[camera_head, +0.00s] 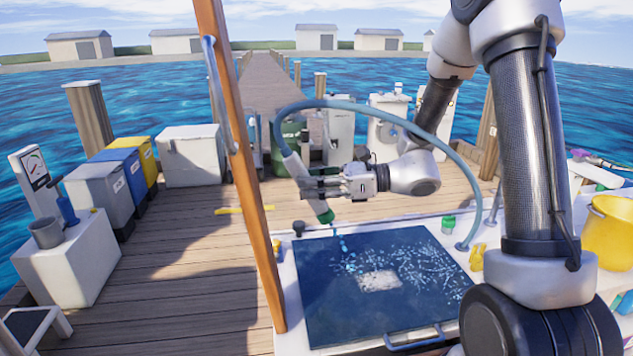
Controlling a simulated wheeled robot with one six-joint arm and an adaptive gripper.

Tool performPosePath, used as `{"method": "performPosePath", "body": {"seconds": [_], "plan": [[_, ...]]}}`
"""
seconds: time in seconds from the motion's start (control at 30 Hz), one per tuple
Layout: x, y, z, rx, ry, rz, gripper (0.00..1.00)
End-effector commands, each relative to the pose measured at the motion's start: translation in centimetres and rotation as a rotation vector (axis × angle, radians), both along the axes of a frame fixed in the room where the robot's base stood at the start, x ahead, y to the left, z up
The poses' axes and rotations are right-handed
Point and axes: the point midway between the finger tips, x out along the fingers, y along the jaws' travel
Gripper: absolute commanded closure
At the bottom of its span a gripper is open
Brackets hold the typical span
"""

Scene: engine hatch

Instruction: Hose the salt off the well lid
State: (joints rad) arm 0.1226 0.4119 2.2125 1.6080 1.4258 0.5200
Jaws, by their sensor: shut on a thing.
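My gripper (322,183) is shut on the hose nozzle (296,168), a pale grey wand with a green tip (326,216) that points down. Water drops fall from the tip onto the dark blue well lid (330,300). The nozzle is above the back left part of the lid and apart from it. White salt (425,262) is spread over the middle and right of the lid. The left and front parts look mostly clear. A pale rectangular patch (380,281) lies near the lid's middle. The blue-grey hose (400,111) arcs from the nozzle to the deck right of the lid.
A wooden post (238,150) rises left of the lid. A lid handle (415,338) is at the front edge. A green-capped jar (448,224), yellow fittings (477,257) and a yellow bucket (608,232) stand to the right. Bins (98,190) line the dock at left.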

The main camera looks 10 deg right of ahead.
Motion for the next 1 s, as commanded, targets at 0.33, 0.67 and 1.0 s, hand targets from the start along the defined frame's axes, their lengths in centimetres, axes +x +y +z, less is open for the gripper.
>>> {"method": "performPosePath", "body": {"seconds": [0.33,0.67,1.0], "plan": [[-2.7,0.0,0.0,0.001,0.001,-0.001,0.91],[-3.7,-1.5,0.0,0.001,0.0,-0.002,0.91],[-3.7,-4.0,0.0,0.001,-0.001,-0.003,0.91]]}}
